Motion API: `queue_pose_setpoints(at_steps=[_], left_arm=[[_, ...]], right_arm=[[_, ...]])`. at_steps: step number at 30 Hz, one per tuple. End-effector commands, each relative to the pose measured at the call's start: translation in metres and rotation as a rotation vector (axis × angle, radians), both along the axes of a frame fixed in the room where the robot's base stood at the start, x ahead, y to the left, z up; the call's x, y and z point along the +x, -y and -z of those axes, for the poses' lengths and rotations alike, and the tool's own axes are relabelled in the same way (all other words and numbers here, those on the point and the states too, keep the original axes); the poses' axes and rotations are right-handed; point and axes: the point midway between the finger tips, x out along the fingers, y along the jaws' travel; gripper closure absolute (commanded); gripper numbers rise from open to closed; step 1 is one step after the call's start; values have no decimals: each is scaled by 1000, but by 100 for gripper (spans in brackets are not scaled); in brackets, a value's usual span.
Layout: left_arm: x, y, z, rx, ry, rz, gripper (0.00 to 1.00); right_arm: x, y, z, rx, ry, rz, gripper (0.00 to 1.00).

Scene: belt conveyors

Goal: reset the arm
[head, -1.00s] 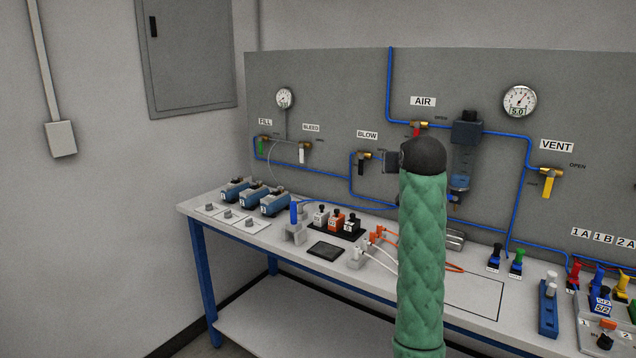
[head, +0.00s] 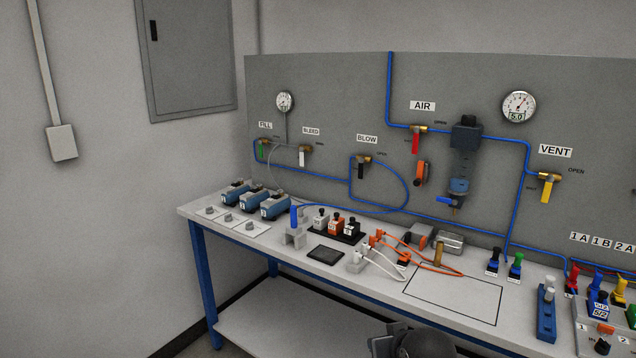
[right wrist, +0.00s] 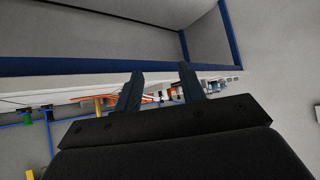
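My right gripper (right wrist: 160,69) shows in the right wrist view with its two dark fingers apart and nothing between them. It is in front of the bench, whose blue front rail (right wrist: 75,67) crosses that view beyond the fingertips. In the head view only a dark end part of my arm (head: 418,343) shows at the bottom edge, below the bench front; its fingers cannot be made out there. My left gripper is in neither view.
The white bench (head: 350,278) carries blue devices (head: 274,206), a black connector tray (head: 335,233), orange cables (head: 425,262) and a blue stand (head: 547,312). A grey panel (head: 330,90) with valves and gauges stands behind. Floor space left of the bench is clear.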

Motion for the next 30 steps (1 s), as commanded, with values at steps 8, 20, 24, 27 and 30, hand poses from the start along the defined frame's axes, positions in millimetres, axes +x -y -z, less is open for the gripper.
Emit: queue_pose_setpoints(at_steps=[8,20,24,27,30], left_arm=[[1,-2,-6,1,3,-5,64],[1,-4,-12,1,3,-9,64],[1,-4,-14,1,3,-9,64],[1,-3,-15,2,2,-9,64],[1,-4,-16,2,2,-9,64]], right_arm=[[-81,-6,77,-12,-153,-30,60],[-207,-9,184,-29,-421,-58,60],[-255,-7,213,-32,-514,-62,60],[-283,-6,228,-33,-567,-64,60],[-304,-6,237,-31,-604,-63,60]])
